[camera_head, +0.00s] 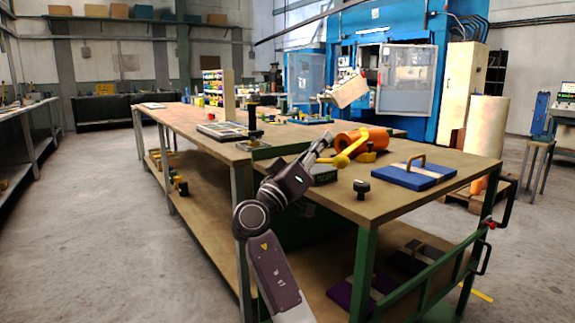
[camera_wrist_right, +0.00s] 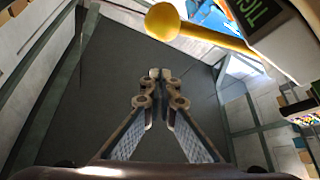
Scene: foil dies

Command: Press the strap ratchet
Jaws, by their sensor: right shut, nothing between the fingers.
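I take the lever for the strap ratchet's handle, but cannot be sure. In the right wrist view the yellow knob (camera_wrist_right: 162,21) shows at the top, beyond my fingertips, with the labelled block (camera_wrist_right: 270,35) to its right. My right gripper (camera_head: 325,139) is shut and empty near the lever; its closed fingertips also show in the wrist view (camera_wrist_right: 160,76). I see no contact with the knob. My left gripper is not in view.
On the workbench (camera_head: 420,155), a blue plate with a handle (camera_head: 413,175) lies right and a black knob (camera_head: 361,188) sits near the front edge. A tilted box (camera_head: 346,91) shows behind the orange roll. Open floor (camera_head: 100,220) lies left.

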